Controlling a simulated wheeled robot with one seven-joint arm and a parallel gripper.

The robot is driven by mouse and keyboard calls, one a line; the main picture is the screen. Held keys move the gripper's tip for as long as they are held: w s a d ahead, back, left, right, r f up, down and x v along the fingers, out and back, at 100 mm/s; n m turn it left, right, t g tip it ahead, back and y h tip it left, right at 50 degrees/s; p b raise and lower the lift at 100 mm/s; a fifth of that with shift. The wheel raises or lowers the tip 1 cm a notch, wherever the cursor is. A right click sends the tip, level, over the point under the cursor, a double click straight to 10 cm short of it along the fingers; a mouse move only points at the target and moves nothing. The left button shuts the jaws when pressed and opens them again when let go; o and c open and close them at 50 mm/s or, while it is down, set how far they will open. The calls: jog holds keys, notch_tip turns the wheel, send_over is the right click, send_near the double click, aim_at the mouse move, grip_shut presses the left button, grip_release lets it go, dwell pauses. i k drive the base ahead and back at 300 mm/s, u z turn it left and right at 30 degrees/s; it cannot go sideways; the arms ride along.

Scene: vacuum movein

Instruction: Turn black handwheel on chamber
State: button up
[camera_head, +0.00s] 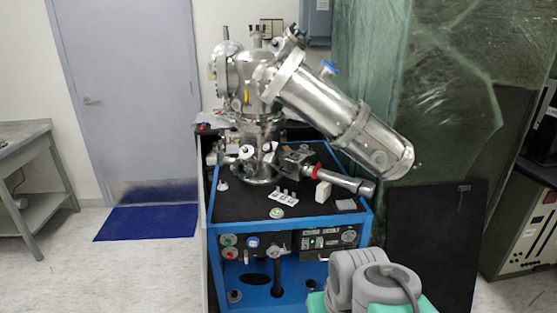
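The shiny steel vacuum chamber (257,133) stands upright on the black top of a blue-framed cart in the middle of the head view. A thick steel cylinder (330,108) slants from it down to the right. Several small fittings and knobs sit around the chamber's lower part and at its top. A small dark fitting (295,36) is at the upper end of the cylinder. I cannot tell which part is the black handwheel at this size. My arm's grey links show at the bottom right, in front of the cart. My gripper is not in view.
The blue cart (290,222) has knobs and a lit panel on its front. A small steel tube (345,180) points right over its top. Green plastic sheeting (440,90) and a dark panel (432,240) stand at right. A grey table (35,195) is far left.

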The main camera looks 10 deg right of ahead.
aim_at(266, 148)
jog(key=z, duration=0.1)
jog(key=k, duration=0.4)
jog(key=u, duration=1.05)
jog(key=i, duration=0.95)
jog(key=u, duration=0.35)
jog(key=i, duration=1)
jog(key=z, duration=0.3)
